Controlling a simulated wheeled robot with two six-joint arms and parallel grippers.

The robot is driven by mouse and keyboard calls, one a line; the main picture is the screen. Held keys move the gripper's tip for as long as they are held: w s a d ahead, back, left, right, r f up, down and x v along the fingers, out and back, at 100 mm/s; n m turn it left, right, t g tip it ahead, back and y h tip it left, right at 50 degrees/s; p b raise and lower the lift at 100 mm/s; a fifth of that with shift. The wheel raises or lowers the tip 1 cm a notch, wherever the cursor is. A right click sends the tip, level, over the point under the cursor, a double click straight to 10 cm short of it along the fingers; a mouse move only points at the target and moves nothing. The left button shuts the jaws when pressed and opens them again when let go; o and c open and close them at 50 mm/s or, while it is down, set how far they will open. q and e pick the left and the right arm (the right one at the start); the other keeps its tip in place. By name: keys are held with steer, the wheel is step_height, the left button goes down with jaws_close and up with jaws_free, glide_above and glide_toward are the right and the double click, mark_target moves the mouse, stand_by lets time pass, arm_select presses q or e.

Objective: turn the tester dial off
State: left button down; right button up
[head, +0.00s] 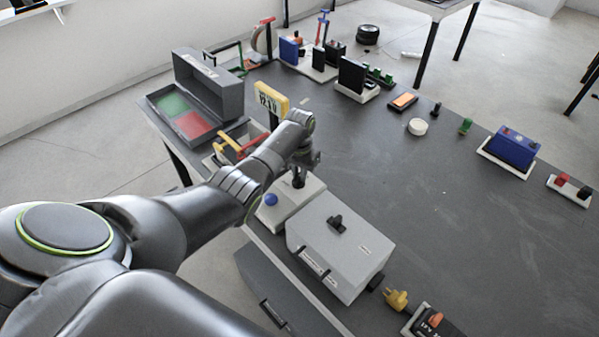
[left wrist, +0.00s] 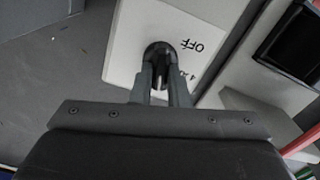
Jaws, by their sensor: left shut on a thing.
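The tester dial (left wrist: 160,52) is a dark round knob on a white panel (left wrist: 128,38). The word OFF is printed upside down on the panel, just right of the knob. A second marking below OFF is partly hidden by a finger. My left gripper (left wrist: 160,88) is shut on the dial, one finger on each side of it. In the head view my left gripper (head: 299,174) reaches down onto the white panel (head: 309,190), and my wrist covers most of the dial. The dial's pointing direction is hard to tell. My right gripper is not in view.
A yellow display (head: 269,101) stands behind my wrist. A grey box with a black knob (head: 336,223) sits close in front of the panel. An open case (head: 209,85) lies left. A blue battery-like block (head: 515,148) is far right. The table's middle right is mostly clear.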

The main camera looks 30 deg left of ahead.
arm_select(q)
steer(key=shift+r, duration=0.1)
steer(key=shift+n+p, duration=0.6)
steer(key=shift+n, duration=0.6)
steer(key=n+p, duration=0.1)
steer(key=n, duration=0.2)
steer(key=shift+a, duration=0.15)
steer(key=n+p, duration=0.2)
steer(key=n, duration=0.5)
steer(key=shift+s+a, duration=0.1)
steer(key=n+p, duration=0.1)
steer(key=n, duration=0.5)
steer(key=shift+s, duration=0.1)
steer(key=n+p, duration=0.1)
steer(key=n, duration=0.4)
steer(key=shift+s, duration=0.1)
steer(key=shift+n, duration=0.3)
steer(key=c, duration=1.4)
jaws_free()
